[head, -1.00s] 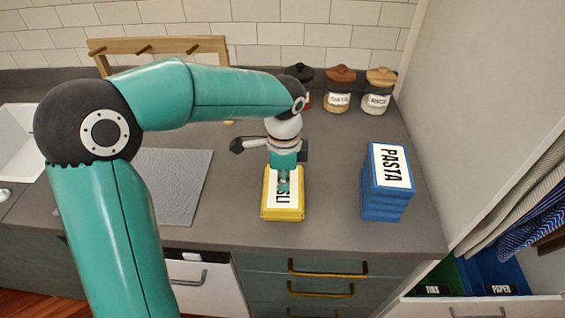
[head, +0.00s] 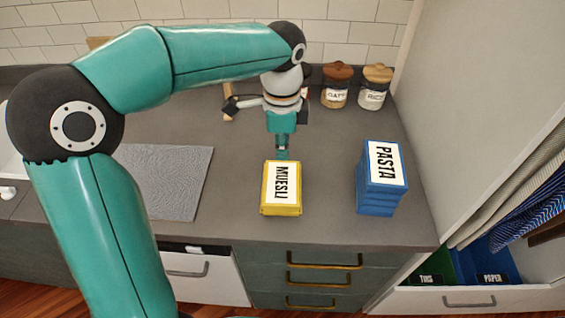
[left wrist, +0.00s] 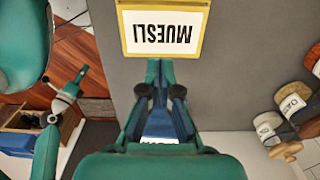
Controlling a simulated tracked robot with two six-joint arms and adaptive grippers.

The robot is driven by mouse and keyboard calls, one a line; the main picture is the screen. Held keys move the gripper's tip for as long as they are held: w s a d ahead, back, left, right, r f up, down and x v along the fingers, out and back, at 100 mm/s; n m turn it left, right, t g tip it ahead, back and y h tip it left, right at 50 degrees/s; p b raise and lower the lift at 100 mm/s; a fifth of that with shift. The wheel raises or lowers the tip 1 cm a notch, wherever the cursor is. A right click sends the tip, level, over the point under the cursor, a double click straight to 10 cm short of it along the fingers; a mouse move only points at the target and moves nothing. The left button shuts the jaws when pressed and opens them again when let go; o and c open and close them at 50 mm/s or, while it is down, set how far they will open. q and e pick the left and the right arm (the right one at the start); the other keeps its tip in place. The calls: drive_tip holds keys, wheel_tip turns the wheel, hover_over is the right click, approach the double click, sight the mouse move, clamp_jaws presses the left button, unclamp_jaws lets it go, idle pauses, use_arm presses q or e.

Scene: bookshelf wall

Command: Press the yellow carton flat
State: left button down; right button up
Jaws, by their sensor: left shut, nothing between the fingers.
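The yellow carton (head: 282,187), labelled MUESLI, lies on the grey counter as a low slab, label up. Its label and yellow rim also show in the left wrist view (left wrist: 163,30). My left gripper (head: 282,155) is shut and empty, pointing down just behind the carton's far edge in the head view. In the left wrist view its closed fingertips (left wrist: 160,66) show beside the carton's edge. I cannot tell whether they touch it. My right gripper (left wrist: 82,72) seems to show small at the left of the wrist view, its fingers unclear.
A taller blue PASTA carton (head: 380,180) stands to the right. Lidded jars (head: 336,88) stand at the back. A grey mat (head: 172,180) lies left. Drawers (head: 318,272) are below the front edge. The counter between the cartons is clear.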

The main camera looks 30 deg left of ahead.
use_arm(q)
drive_tip(key=shift+r, duration=2.05)
